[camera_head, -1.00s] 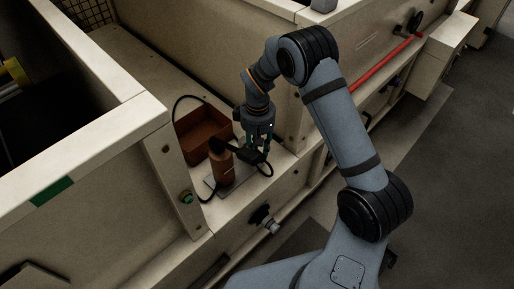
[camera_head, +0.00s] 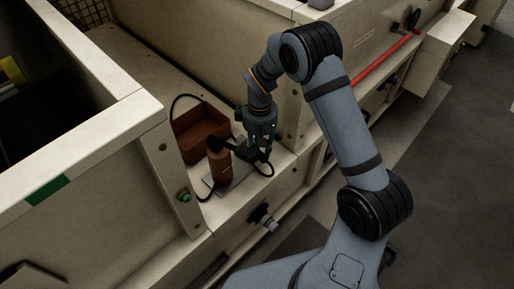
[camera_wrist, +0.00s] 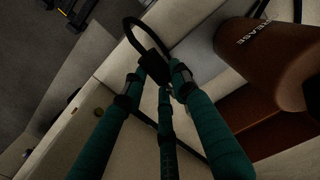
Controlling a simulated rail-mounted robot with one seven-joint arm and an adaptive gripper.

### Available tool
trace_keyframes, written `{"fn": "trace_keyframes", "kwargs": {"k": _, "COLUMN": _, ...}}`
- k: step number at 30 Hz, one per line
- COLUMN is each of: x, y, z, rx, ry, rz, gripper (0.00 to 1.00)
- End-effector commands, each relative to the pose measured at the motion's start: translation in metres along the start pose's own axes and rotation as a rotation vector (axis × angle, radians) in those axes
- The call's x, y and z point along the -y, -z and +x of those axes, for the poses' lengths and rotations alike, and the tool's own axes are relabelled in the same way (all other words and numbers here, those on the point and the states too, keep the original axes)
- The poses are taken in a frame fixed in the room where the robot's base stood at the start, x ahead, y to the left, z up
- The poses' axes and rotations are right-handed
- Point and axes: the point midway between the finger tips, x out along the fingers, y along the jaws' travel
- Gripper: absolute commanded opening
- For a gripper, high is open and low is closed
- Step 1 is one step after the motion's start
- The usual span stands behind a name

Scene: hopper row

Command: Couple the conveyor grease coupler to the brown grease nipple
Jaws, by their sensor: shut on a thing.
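My gripper (camera_head: 257,150) is low over the pale ledge, just right of a brown grease cylinder (camera_head: 219,167). In the wrist view, its teal fingers (camera_wrist: 160,78) are shut on a small black piece that appears to be the grease coupler (camera_wrist: 148,62). A black hose (camera_wrist: 143,25) loops away from the coupler. The cylinder, lettered GREASE (camera_wrist: 270,60), fills the wrist view's upper right. In the head view the coupler is mostly hidden by the fingers and cannot be told clearly. I cannot pick out a brown grease nipple in either view.
A brown open tray (camera_head: 203,149) stands behind the cylinder. A green button (camera_head: 184,195) sits on the panel at left. A grey fitting with a black disc (camera_head: 263,216) sticks out of the front face below the ledge. A red bar (camera_head: 385,62) runs along the machine at right.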

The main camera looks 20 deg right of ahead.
Motion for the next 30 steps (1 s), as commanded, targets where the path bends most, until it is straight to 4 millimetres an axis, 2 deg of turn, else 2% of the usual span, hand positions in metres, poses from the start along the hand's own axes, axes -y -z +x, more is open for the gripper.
{"fn": "trace_keyframes", "kwargs": {"k": 15, "x": 0.001, "y": -0.014, "z": 0.000, "rx": 0.000, "ry": 0.001, "rz": -0.002, "gripper": 0.00}}
{"fn": "trace_keyframes", "kwargs": {"k": 30, "x": 0.001, "y": -0.017, "z": 0.001, "rx": -0.001, "ry": 0.000, "rz": -0.003, "gripper": 0.00}}
